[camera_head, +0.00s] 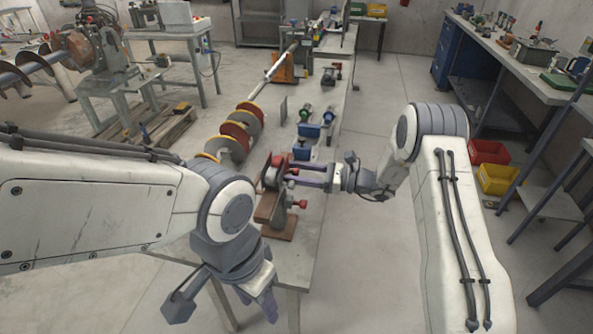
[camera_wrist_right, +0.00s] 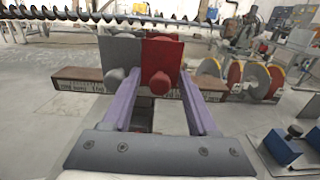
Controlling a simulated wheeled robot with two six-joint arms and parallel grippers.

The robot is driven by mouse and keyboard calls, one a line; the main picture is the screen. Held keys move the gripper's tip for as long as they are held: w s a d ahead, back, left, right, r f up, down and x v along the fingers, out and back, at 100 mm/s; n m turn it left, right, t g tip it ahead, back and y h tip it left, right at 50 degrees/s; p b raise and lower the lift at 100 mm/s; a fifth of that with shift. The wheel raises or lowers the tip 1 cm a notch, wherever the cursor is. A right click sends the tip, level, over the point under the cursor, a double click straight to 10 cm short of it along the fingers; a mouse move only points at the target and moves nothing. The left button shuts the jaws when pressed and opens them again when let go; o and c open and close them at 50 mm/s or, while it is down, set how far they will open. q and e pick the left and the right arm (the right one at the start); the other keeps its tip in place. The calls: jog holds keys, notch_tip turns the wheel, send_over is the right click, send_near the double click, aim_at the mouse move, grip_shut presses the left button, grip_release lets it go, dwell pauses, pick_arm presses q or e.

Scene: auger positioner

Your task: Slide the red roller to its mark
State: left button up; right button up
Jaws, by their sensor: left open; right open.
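The red roller (camera_wrist_right: 162,60), a red block with a round red knob, sits on a long brown rail (camera_wrist_right: 76,78) in the right wrist view. A grey block with a grey knob (camera_wrist_right: 120,52) stands against its left side. My right gripper (camera_wrist_right: 159,76) is open, its two purple fingers on either side of the red knob with gaps showing. In the head view, my right gripper (camera_head: 290,175) reaches in from the right to the rail's fixture (camera_head: 276,228). My left gripper (camera_head: 250,305) is low in the picture, away from the fixture, and open. The mark cannot be made out.
Auger discs (camera_head: 236,134) lie along the bench beyond the fixture. Small blue-based clamps (camera_head: 308,130) stand near them. A side bench (camera_head: 500,50) stands at far right. Floor between the benches is clear.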

grip_shut()
dwell(1.4)
